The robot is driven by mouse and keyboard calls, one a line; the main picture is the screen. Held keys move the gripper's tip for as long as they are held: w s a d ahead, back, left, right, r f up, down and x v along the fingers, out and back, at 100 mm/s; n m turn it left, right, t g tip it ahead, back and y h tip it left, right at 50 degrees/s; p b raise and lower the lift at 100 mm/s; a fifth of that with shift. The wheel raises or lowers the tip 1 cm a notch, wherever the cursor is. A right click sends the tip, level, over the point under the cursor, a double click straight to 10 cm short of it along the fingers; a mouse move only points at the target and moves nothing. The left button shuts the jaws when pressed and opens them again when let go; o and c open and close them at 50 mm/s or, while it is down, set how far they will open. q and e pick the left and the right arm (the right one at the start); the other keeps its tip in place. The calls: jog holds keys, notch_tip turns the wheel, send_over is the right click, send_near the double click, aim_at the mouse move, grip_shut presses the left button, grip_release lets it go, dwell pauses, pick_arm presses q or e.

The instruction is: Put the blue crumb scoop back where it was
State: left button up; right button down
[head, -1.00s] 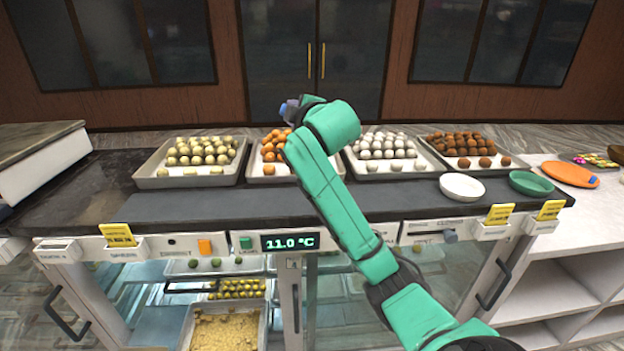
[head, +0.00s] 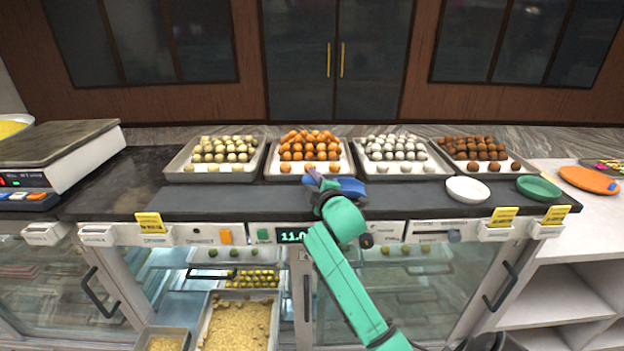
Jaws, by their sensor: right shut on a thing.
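My right gripper (head: 324,188) is in the middle of the head view, low over the dark counter top (head: 228,203) in front of the sweet trays. It is shut on the blue crumb scoop (head: 351,187), whose blue body shows just right of the fingers. The gripper and wrist hide part of the scoop. I cannot tell whether the scoop touches the counter. My left gripper is not in view.
Trays of pale (head: 176,170), orange (head: 270,170), white (head: 444,170) and brown sweets (head: 519,166) line the counter's back. A white dish (head: 467,189) and green dish (head: 538,187) stand right, a scale (head: 60,150) left. The counter's front left is clear.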

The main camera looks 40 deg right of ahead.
jog(key=c, duration=0.9)
grip_release()
jog(key=shift+w+f, duration=0.1)
jog(key=shift+f, duration=0.1)
jog(key=shift+o, duration=1.4)
jog(key=shift+d, duration=0.1)
jog(key=shift+w, duration=0.1)
jog(key=shift+r, duration=0.15)
jog(key=b+v, duration=0.1)
jog(key=v, duration=0.1)
jog(key=b+v, duration=0.1)
jog(key=v, duration=0.2)
jog(key=b+v, duration=0.1)
jog(key=v, duration=0.2)
jog(key=shift+f+b, duration=0.25)
jog(key=shift+b, duration=0.15)
jog(key=v, duration=0.4)
jog(key=shift+r, duration=0.3)
